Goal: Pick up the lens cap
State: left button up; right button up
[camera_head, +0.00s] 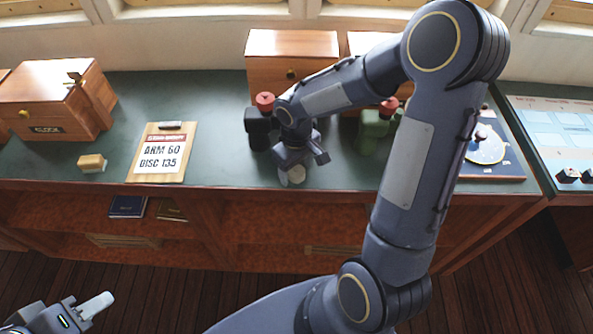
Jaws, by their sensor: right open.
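My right gripper (293,174) is over the front part of the green counter top (222,150), pointing down, beside a black object with a red top (259,128). It is open. A pale rounded patch shows at its tip; I cannot tell whether this is a fingertip or something under it. I cannot make out the lens cap for certain; the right gripper and arm hide part of the counter. My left gripper (90,308) is low at the bottom left, away from the counter, with one pale finger showing; its opening cannot be judged.
A green object with a red top (376,125) stands behind my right arm. Wooden boxes (292,60) stand at the back, with a larger one (55,100) at left. A sign (161,152), a small tan block (92,163) and a dark board (500,165) lie on the counter.

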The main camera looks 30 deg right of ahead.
jog(key=shift+c, duration=0.3)
jog(key=c, duration=1)
